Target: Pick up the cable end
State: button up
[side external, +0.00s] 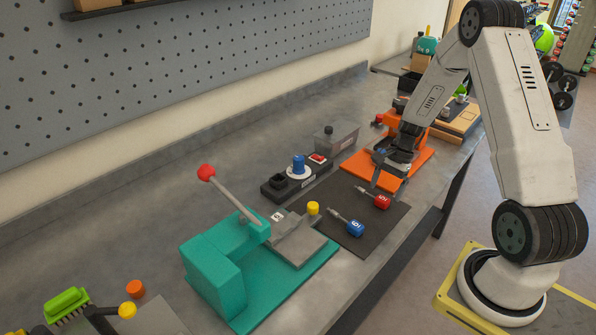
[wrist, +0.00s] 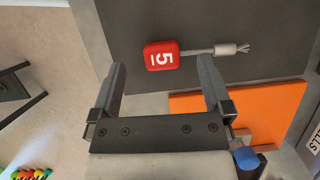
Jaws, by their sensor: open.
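A red cable end (side external: 382,201) marked 5 lies on the dark mat (side external: 390,222). In the wrist view, the red cable end (wrist: 161,55) has a grey lead running right to a pale sleeve with bare strands. A blue cable end (side external: 355,228) marked 6 lies nearer the front on the same mat. My gripper (side external: 388,180) is above the mat's back edge, close to the red cable end. In the wrist view my gripper (wrist: 161,66) is open, with the red block seen between its fingertips and nothing held. Whether the fingertips touch the mat cannot be told.
An orange plate (side external: 424,161) lies behind the mat, under my wrist. A black block with a blue knob (side external: 299,164) and a clear grey box (side external: 336,137) stand at left. A teal press (side external: 212,275) with a red-knobbed lever stands in front. Bare bench lies along the wall.

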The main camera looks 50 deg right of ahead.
aim_at(381, 202)
jog(key=shift+x, duration=1.95)
grip_shut()
jog(key=shift+r, duration=0.15)
jog(key=shift+d+r, duration=0.1)
jog(key=shift+r, duration=0.6)
jog(key=s+a+r, duration=0.6)
jog(key=s+r, duration=0.5)
jog(key=s, duration=0.1)
jog(key=shift+s+r, duration=0.15)
jog(key=shift+s, duration=0.15)
jog(key=shift+a, duration=0.1)
